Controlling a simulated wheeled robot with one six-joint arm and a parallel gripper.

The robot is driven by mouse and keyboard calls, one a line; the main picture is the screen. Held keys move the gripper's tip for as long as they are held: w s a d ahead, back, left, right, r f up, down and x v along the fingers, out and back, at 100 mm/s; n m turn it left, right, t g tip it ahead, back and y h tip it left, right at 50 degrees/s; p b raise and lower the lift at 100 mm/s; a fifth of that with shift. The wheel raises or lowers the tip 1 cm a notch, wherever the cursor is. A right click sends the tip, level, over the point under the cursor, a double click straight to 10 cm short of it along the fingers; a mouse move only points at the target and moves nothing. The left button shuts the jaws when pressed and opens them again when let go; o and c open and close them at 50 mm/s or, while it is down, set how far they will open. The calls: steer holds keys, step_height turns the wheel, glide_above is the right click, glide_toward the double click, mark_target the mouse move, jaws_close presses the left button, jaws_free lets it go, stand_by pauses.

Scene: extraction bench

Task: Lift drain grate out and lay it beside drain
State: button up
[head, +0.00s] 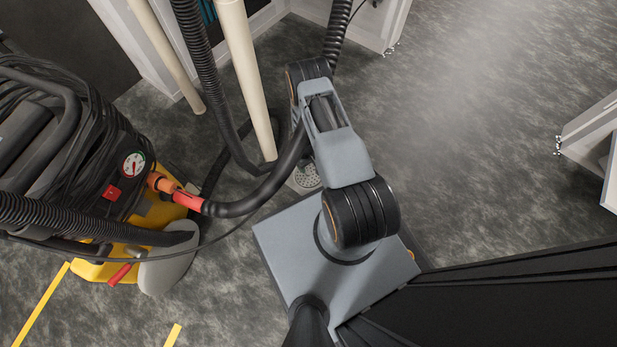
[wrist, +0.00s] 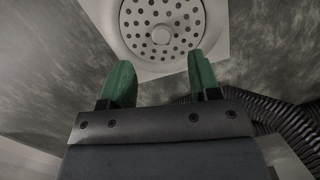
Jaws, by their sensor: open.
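The drain grate (wrist: 178,14) is a round metal disc with many small holes and a raised knob in its middle. It sits inside the drain's pale round rim and square plate (wrist: 216,38), set in the floor. In the wrist view my gripper (wrist: 160,78) has two green fingers spread apart with nothing between them. The fingertips point towards the near side of the drain. In the head view the grate (head: 308,177) shows small, partly hidden behind my arm and a hose. My fingers are hidden there.
A yellow and black vacuum machine (head: 150,215) with a red-ended hose stands at the left. Black ribbed hoses (head: 200,75) and cream pipes (head: 243,70) rise near the drain. A ribbed hose (wrist: 285,125) lies close right of my gripper. Grey floor (head: 480,130) is clear at the right.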

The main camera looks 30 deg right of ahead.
mark_target(308, 173)
steer(key=shift+s+f+b, duration=0.15)
steer(key=shift+f+b, duration=0.8)
steer(key=shift+f, duration=0.8)
steer(key=shift+s+f+b, duration=0.15)
steer(key=shift+f+b, duration=0.8)
steer(key=shift+f, duration=0.8)
steer(key=shift+r, duration=0.1)
jaws_close()
